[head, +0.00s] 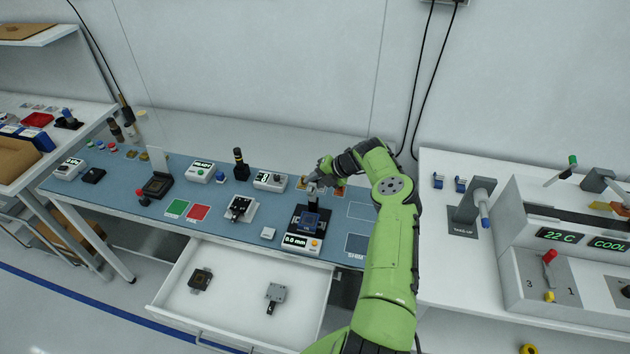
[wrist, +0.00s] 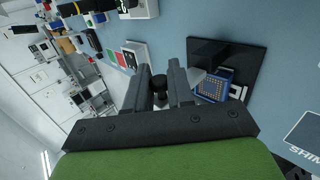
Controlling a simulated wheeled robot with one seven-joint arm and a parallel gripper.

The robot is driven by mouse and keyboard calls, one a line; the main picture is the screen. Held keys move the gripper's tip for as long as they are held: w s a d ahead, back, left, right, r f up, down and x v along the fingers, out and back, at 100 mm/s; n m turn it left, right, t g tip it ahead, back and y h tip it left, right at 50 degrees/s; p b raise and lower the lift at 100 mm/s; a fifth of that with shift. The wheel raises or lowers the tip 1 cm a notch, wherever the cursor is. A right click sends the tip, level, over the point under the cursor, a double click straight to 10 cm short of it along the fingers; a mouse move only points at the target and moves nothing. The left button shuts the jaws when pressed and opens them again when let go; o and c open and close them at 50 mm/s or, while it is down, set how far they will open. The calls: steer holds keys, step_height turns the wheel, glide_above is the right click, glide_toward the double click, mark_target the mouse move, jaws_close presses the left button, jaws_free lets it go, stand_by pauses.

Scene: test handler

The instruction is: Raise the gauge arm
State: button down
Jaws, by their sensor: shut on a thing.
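The gauge (head: 304,228) stands on the blue bench mat, with a dark base and a white front panel (head: 301,243). Its small green readout is in mm; the digits are hard to read. A blue square part with gold dots sits on the gauge base, and it also shows in the wrist view (wrist: 213,84). My gripper (head: 313,187) is above the gauge, at the top of its dark gauge arm (head: 313,202). In the wrist view my fingers (wrist: 161,76) are around a dark knob (wrist: 160,97), shut on it. The fingers partly hide the gauge arm.
An open white drawer (head: 180,300) with two parts juts out below the bench front. A black-and-white fixture (head: 240,208) and small white boxes stand left of the gauge. A shim mat square (head: 357,244) lies to its right.

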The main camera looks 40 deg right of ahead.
steer(key=c, duration=1)
jaws_free()
steer(key=shift+c, duration=0.2)
steer(key=b+v, duration=0.1)
steer(key=v, duration=1.4)
steer(key=shift+s+r, duration=0.2)
steer(key=shift+r, duration=0.05)
steer(key=shift+d, duration=0.15)
